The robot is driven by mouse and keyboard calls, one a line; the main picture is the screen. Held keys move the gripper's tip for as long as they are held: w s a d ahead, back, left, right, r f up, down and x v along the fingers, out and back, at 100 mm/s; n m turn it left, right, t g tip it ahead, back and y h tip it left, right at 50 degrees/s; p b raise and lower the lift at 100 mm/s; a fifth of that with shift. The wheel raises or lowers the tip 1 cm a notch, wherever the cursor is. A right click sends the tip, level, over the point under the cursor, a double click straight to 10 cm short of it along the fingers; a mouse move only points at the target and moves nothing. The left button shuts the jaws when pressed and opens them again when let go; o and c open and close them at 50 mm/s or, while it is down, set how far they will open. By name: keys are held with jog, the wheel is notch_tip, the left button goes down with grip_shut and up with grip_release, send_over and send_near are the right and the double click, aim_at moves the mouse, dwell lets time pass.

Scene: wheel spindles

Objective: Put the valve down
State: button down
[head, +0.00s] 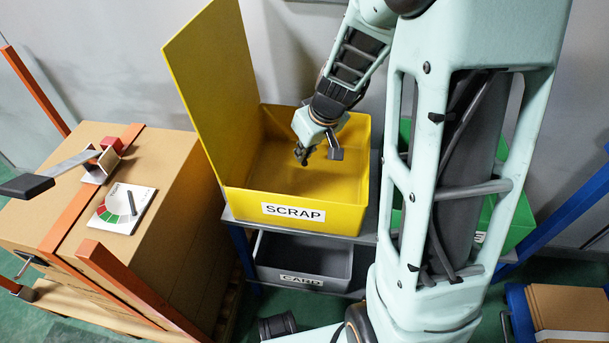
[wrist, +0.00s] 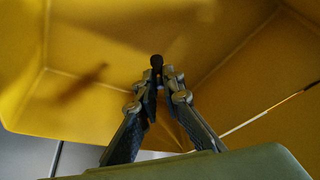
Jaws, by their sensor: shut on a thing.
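My gripper (head: 303,151) hangs fingers down over the open yellow SCRAP bin (head: 241,200). In the wrist view the two fingers (wrist: 159,82) are closed together on a small black piece (wrist: 156,61), which I take to be the valve. Only its dark rounded end shows between the fingertips; the rest is hidden. In the head view it is too small and dark to tell from the fingertips. Yellow bin walls (wrist: 95,100) fill most of the wrist view, and a shadow falls on them. The held piece appears clear of the bin's surfaces.
The bin's yellow lid (head: 207,75) stands open at the left. A grey CARD bin (head: 302,262) sits below. A green bin (head: 520,205) is partly behind my arm. Left stands a large carton (head: 165,215) with a dial card (head: 121,207) and a black-handled lever (head: 28,186).

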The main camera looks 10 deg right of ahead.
aim_at(306, 164)
notch_tip(306, 164, down, 6)
jog(key=shift+r+b, duration=0.1)
jog(key=shift+b, duration=1.15)
jog(key=shift+f, duration=0.2)
jog(key=c, duration=2.1)
grip_release()
jog(key=shift+r, duration=0.1)
jog(key=shift+r, duration=0.15)
jog(key=p+v, duration=0.4)
jog(key=v, duration=0.7)
jog(key=shift+s+d+r, duration=0.1)
jog(key=shift+s+r, duration=0.2)
jog(key=shift+r, duration=0.05)
